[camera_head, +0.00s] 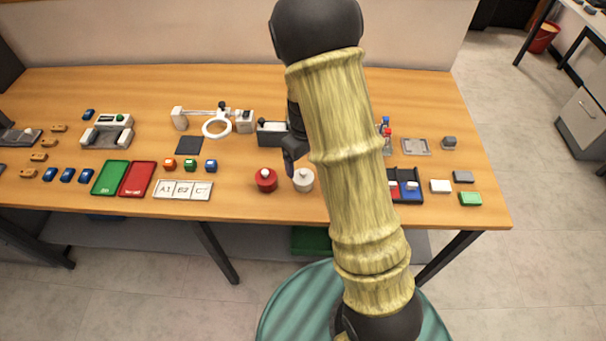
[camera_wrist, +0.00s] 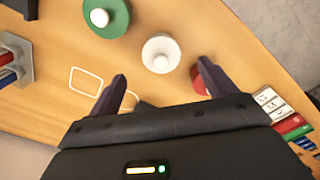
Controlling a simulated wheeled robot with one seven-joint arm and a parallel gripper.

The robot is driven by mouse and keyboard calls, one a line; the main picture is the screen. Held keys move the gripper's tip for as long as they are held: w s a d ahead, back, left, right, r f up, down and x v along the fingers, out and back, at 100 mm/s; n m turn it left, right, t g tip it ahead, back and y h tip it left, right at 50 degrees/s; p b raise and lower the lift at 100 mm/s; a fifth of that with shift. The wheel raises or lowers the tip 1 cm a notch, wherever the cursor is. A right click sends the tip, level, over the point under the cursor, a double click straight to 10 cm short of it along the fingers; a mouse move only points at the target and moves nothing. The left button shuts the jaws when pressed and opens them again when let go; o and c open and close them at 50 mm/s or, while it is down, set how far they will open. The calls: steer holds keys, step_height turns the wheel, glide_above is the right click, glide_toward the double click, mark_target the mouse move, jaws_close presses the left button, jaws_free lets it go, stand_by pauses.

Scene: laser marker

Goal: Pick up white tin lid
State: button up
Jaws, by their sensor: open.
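The white tin lid (camera_head: 303,180) is a round piece with a knob on top, near the front edge of the table. In the wrist view the white tin lid (camera_wrist: 161,53) lies just beyond the fingertips, roughly centred between them. My gripper (camera_wrist: 162,74) is open, with nothing between its fingers. In the head view my gripper (camera_head: 291,150) is partly hidden by my arm and sits just behind the white lid.
A red lid (camera_head: 266,180) is close on the left of the white one. A green lid with a white knob (camera_wrist: 104,18) shows in the wrist view; my arm hides it in the head view. Label cards (camera_head: 183,190) lie farther left. Small blocks (camera_head: 441,186) lie at right.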

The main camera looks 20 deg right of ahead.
mark_target(303, 172)
steer(key=shift+f, duration=0.3)
steer(key=shift+w+a+f+p, duration=0.15)
steer(key=shift+f+p, duration=0.55)
steer(key=shift+f, duration=1.9)
steer(key=c, duration=1)
